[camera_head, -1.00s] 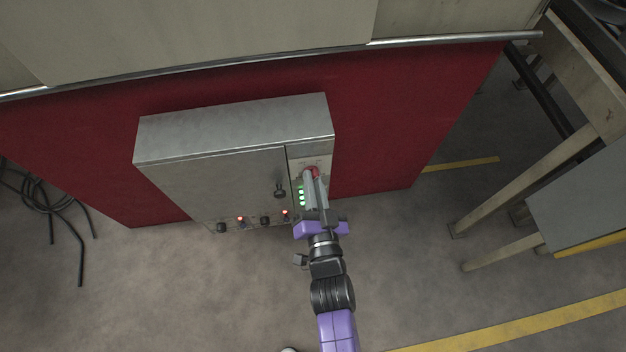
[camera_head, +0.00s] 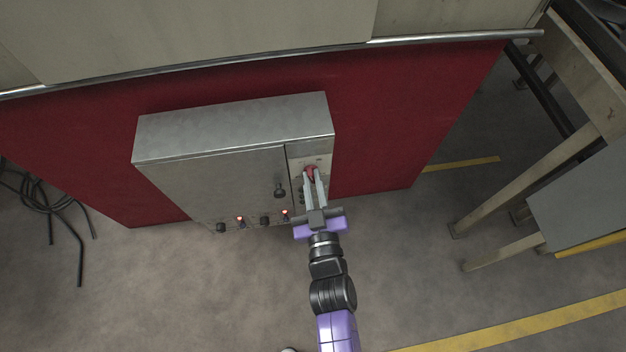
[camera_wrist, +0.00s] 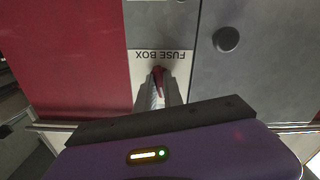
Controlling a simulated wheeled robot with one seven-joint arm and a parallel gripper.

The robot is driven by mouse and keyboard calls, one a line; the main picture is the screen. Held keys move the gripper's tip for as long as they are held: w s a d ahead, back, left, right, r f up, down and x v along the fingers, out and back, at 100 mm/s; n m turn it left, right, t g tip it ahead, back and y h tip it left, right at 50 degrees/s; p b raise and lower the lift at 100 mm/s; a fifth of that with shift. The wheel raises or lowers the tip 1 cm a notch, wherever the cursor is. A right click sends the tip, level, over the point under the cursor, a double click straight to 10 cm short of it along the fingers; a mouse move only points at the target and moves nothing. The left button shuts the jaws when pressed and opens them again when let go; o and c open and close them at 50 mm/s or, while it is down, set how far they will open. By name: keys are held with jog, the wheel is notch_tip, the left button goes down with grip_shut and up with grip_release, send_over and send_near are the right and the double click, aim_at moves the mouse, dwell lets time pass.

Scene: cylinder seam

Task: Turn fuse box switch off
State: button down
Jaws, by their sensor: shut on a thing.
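The fuse box (camera_head: 215,165) is a grey metal cabinet on a red wall. Its red switch (camera_head: 311,173) sits on a pale plate at the right of its front. In the wrist view the plate (camera_wrist: 172,56) reads "FUSE BOX" upside down, and the red switch (camera_wrist: 158,78) shows between my fingers. My gripper (camera_head: 314,176) reaches up to the switch and is shut on it; it also shows in the wrist view (camera_wrist: 158,92). The fingers hide part of the switch and the plate's lower part.
A dark round knob (camera_head: 280,190) is on the cabinet door left of my gripper. Several small knobs and red lights (camera_head: 241,220) line the lower edge. A grey table (camera_head: 590,200) stands at the right, black cables (camera_head: 50,200) at the left. The floor in front is open.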

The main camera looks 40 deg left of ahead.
jog(key=shift+n, duration=1.6)
jog(key=c, duration=1.5)
grip_release()
jog(key=shift+o, duration=0.2)
jog(key=p+v, duration=0.2)
jog(key=v, duration=0.6)
